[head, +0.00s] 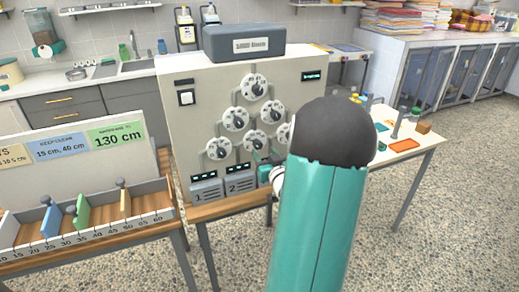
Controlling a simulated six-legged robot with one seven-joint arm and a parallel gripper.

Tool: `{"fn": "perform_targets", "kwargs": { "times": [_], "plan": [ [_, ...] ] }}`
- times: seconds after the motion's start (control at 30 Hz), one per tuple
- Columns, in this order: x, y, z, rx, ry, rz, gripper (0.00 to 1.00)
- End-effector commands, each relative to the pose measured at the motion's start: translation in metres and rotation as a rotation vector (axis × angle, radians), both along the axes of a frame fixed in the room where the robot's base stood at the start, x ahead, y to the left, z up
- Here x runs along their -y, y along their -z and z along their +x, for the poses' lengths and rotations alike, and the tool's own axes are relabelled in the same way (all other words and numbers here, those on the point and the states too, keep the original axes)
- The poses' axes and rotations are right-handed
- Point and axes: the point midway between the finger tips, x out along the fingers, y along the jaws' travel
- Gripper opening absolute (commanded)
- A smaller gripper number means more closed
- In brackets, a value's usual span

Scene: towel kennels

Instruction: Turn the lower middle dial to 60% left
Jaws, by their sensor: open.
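A cream control panel (185,125) carries round white dials with dark knobs, set in a pyramid. The lower middle dial (254,140) is in the bottom row, between the lower left dial (217,148) and a lower right dial (283,132) partly hidden by my arm. Its exact pointer setting is too small to read. My gripper (262,159) shows only in part, just below the lower middle dial, with most of it hidden behind my arm. It is open; no hold on the dial's knob can be seen.
A grey box (244,43) sits on top of the panel. Small green displays and numbered grey boxes (207,190) are below the dials. A divided rack (90,238) stands at left, and a side table (425,141) with small items at right. Speckled floor is clear at right.

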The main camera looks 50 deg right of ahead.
Motion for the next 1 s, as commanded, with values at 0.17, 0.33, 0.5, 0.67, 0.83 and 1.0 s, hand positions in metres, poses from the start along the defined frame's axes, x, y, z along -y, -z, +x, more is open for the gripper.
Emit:
{"fn": "perform_targets", "kwargs": {
  "times": [0.17, 0.33, 0.5, 0.67, 0.83, 1.0],
  "plan": [
    [0.013, 0.001, 0.025, 0.000, -0.002, 0.002, 0.50],
    [0.018, 0.000, 0.036, 0.000, -0.003, 0.000, 0.50],
    [0.018, 0.000, 0.037, -0.001, -0.002, 0.000, 0.50],
    [0.018, 0.000, 0.037, -0.001, -0.002, 0.000, 0.36],
    [0.018, 0.000, 0.037, -0.001, -0.002, 0.000, 0.06],
    [0.018, 0.000, 0.037, 0.002, -0.002, 0.006, 0.06]
  ]
}}
